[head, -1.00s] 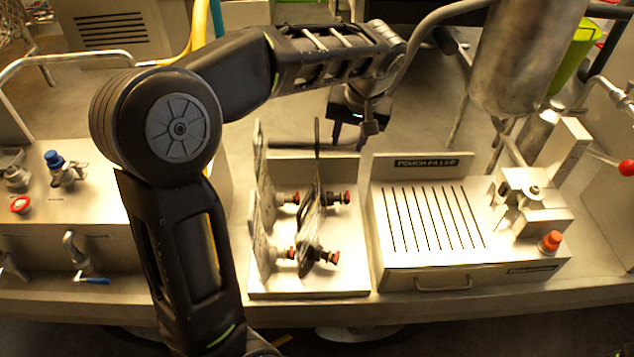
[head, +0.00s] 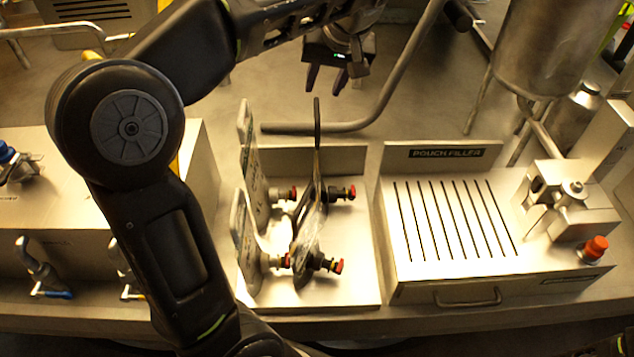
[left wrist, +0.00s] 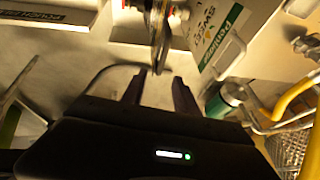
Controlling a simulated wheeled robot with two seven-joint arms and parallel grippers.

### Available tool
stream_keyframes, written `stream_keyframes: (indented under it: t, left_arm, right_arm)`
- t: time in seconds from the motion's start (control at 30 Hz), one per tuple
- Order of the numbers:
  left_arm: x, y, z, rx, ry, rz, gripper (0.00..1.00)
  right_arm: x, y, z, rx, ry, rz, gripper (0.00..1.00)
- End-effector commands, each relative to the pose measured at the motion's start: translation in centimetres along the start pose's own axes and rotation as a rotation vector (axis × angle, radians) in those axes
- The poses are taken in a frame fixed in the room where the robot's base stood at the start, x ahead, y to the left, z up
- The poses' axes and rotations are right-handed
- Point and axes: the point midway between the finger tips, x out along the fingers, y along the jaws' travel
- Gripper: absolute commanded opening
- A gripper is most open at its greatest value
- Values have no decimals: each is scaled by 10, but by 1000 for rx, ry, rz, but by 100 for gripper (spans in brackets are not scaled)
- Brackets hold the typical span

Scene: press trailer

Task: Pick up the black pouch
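The black pouch (head: 318,165) stands upright, nearly edge-on, on a metal stand, with dark, red-tipped spouts on its right side. It also shows edge-on in the left wrist view (left wrist: 160,30), ahead of the gap between my fingers. My left gripper (head: 325,84) is open and empty, just behind and above the pouch's top edge, with both fingers pointing down. Its fingers also show in the left wrist view (left wrist: 158,85). I cannot see any contact with the pouch. My right gripper is not in view.
A pale pouch (head: 248,190) stands close to the left of the black one. The metal stand (head: 350,285) has a low back wall. A bent grey pipe (head: 405,70) runs behind the stand.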

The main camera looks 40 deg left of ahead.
Motion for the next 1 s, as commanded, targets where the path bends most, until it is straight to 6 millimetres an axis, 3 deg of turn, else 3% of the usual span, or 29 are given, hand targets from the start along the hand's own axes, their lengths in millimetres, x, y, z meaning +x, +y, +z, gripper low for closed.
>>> stream_keyframes:
  t: [0.23, 0.5, 0.83, 1.0]
  left_arm:
    - [1, 0, 0, 1, 0, 0, 36]
    - [24, 0, 0, 1, 0, 0, 36]
    - [27, 0, 0, 1, -1, 0, 36]
    - [45, -2, 3, 1, -3, -3, 36]
  right_arm:
    - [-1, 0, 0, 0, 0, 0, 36]
    - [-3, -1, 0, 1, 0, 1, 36]
    - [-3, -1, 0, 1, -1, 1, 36]
    - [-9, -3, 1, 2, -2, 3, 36]
